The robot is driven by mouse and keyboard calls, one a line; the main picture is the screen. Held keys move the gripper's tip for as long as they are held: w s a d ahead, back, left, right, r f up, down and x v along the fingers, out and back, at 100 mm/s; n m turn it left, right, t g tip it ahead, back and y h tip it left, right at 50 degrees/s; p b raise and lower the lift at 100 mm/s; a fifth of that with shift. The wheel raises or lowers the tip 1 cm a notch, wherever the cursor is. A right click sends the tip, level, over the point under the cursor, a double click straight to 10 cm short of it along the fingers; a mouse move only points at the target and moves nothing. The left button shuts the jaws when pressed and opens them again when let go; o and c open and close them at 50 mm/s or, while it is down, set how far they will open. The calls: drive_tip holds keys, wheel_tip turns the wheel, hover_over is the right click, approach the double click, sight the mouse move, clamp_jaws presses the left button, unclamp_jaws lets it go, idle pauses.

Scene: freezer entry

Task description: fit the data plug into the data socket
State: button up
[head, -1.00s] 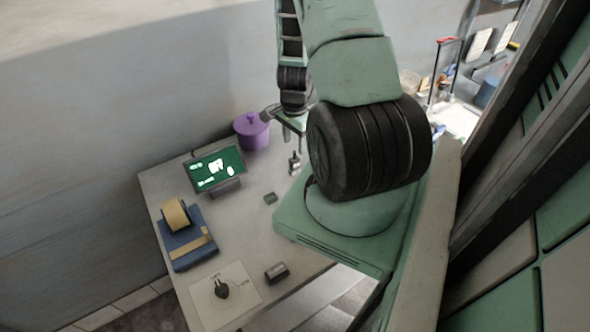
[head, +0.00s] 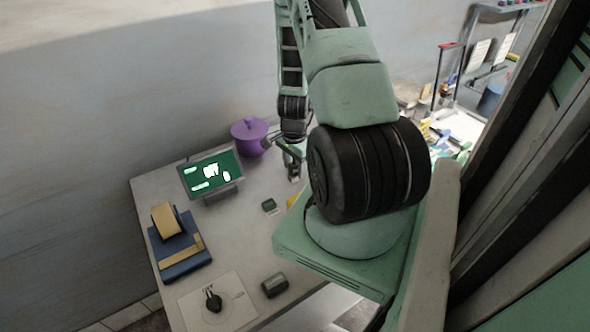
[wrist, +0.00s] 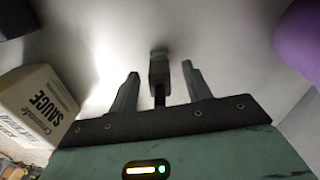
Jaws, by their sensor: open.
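My gripper (head: 294,174) is low over the far part of the table, just right of the purple pot. In the wrist view, its two fingers (wrist: 160,85) are open, with a gap on each side of a small grey upright piece with a dark stem. This piece looks like the data plug (wrist: 158,70); it stands between or just beyond the fingers, and I cannot tell its exact depth. In the head view the gripper mostly hides it. A small dark block with a green top (head: 269,206) lies nearer on the table; I cannot tell whether it is the data socket.
A purple lidded pot (head: 250,137) and a lit screen (head: 212,174) stand at the back. A sauce carton (wrist: 40,105) shows in the wrist view.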

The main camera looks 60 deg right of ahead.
clamp_jaws()
drive_tip(key=shift+m, duration=0.9)
drive_tip(key=shift+b, duration=0.3)
drive_tip(key=shift+r+p, duration=0.65)
drive_tip(key=shift+r, duration=0.45)
idle(1.1)
drive_tip(key=shift+r+p, duration=2.15)
drive_tip(key=shift+r, duration=0.6)
